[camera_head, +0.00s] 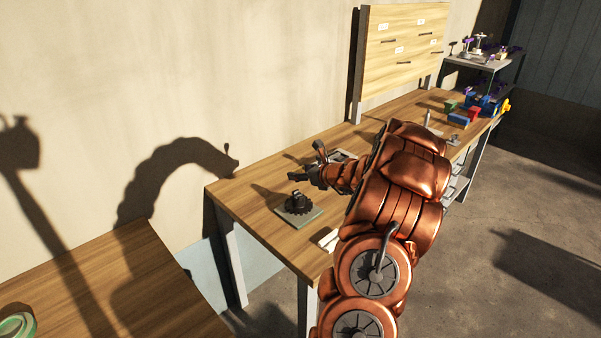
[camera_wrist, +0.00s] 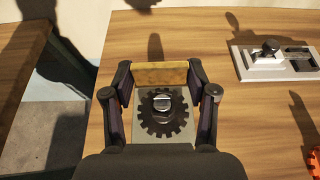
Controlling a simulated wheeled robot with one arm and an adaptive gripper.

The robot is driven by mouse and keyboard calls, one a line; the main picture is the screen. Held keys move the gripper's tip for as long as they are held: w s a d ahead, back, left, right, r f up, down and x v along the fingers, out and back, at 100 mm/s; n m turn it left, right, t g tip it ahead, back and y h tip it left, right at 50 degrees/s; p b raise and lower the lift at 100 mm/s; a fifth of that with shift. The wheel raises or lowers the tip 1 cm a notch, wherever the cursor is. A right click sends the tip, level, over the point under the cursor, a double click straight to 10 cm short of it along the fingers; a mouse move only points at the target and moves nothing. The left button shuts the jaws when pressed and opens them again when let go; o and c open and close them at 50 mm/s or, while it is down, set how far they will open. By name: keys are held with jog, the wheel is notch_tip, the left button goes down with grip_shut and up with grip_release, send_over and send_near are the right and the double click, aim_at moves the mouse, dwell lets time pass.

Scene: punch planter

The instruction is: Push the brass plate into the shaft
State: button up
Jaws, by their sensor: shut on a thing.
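The brass plate (camera_wrist: 160,74) is a flat yellowish bar in the wrist view. My gripper (camera_wrist: 155,82) is shut on it, one finger at each end. The dark toothed gear (camera_wrist: 148,123) sits around a shaft (camera_wrist: 162,102) whose bright top shows a dark line. In the picture, the plate lies just above the gear; its height over the shaft I cannot tell. In the head view my gripper (camera_head: 303,175) is above and behind the gear (camera_head: 298,204). The plate is too small to make out there.
The gear stands on a grey-green base (camera_head: 301,217) on the wooden bench (camera_head: 245,193). A grey fixture with a black knob (camera_wrist: 268,50) stands to the right in the wrist view. Coloured blocks (camera_head: 466,112) lie farther along the bench.

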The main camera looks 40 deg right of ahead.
aim_at(295, 191)
jog(key=shift+f+b, duration=1.9)
jog(key=shift+f, duration=0.95)
jog(key=shift+f+b, duration=0.35)
jog(key=shift+f, duration=0.8)
dwell(0.3)
jog(key=o, duration=1.4)
jog(key=shift+o, duration=0.2)
jog(key=v, duration=1.2)
jog(key=shift+a, duration=0.1)
